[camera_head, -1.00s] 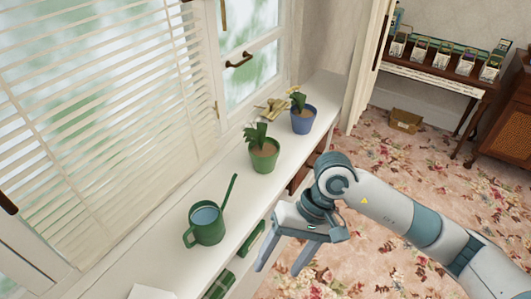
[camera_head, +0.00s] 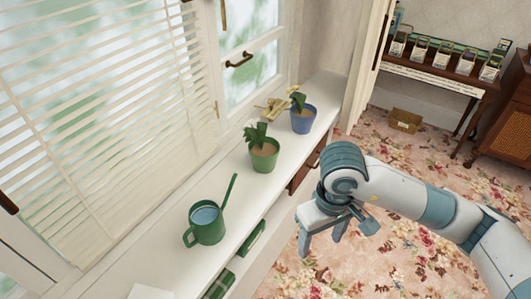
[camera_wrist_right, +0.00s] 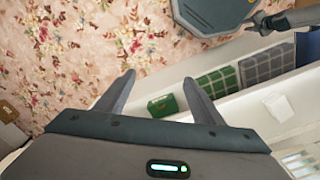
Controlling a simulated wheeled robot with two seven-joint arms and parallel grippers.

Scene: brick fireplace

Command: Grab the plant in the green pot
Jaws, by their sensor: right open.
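The plant in the green pot (camera_head: 264,157) stands upright on the white windowsill shelf (camera_head: 170,245) in the head view. It has dark green leaves and brown soil. My right gripper (camera_head: 322,242) is open and empty. It is to the right of and below the green pot in the picture, out past the shelf's front edge, apart from the pot. Its two spread fingers also show in the right wrist view (camera_wrist_right: 158,84), with nothing between them. The pot does not show in the wrist view. My left gripper is not seen in the head view.
A green watering can (camera_head: 208,226) stands on the shelf nearer than the plant. A blue pot with a plant (camera_head: 302,120) stands just beyond it. Books or boxes (camera_wrist_right: 215,82) fill the lower shelf. The floral carpet (camera_head: 385,265) is clear.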

